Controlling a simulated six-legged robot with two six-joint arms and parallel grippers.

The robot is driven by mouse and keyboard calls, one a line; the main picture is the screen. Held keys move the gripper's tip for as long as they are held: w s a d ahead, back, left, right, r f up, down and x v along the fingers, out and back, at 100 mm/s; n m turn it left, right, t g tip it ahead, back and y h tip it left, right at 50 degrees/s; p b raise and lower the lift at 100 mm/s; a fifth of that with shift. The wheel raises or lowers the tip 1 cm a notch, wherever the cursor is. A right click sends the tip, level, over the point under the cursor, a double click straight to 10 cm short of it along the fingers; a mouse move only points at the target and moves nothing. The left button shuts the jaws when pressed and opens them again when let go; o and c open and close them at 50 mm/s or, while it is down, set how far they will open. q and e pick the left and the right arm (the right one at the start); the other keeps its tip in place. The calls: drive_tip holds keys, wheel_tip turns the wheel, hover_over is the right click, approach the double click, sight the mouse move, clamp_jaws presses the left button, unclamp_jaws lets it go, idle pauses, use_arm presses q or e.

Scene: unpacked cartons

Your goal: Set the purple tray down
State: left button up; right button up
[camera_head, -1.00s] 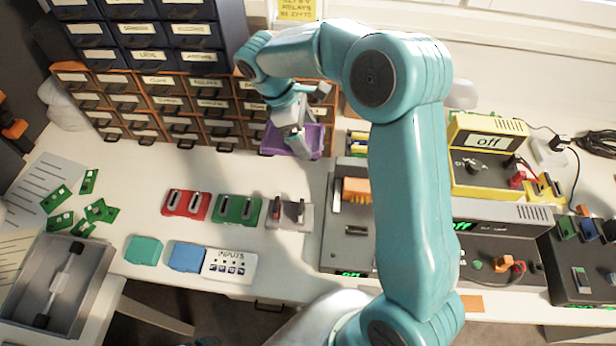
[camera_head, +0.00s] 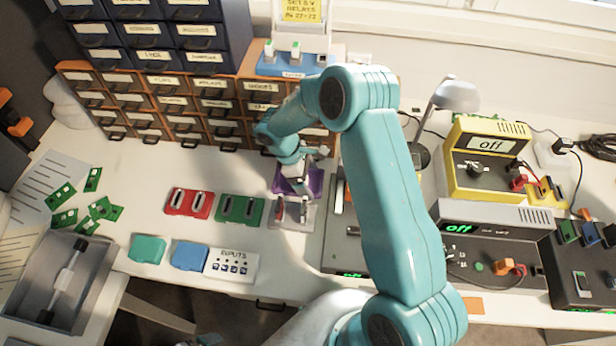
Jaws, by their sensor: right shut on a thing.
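The purple tray (camera_head: 313,184) is in the head view, in front of the orange-and-brown drawer cabinet and just behind the grey fixture (camera_head: 291,213). My right gripper (camera_head: 296,178) is shut on the tray, with the jaws and wrist covering much of it. I cannot tell whether the tray touches the tabletop or hangs just above it. My left gripper does not show in this view.
A red fixture (camera_head: 189,203) and a green fixture (camera_head: 240,209) stand left of the grey one. A dark instrument box (camera_head: 340,236) lies close on the right. The drawer cabinet (camera_head: 170,97) stands behind.

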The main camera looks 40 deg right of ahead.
drive_tip(key=shift+f, duration=0.1)
drive_tip(key=o, duration=0.9)
drive_tip(key=shift+c, duration=0.2)
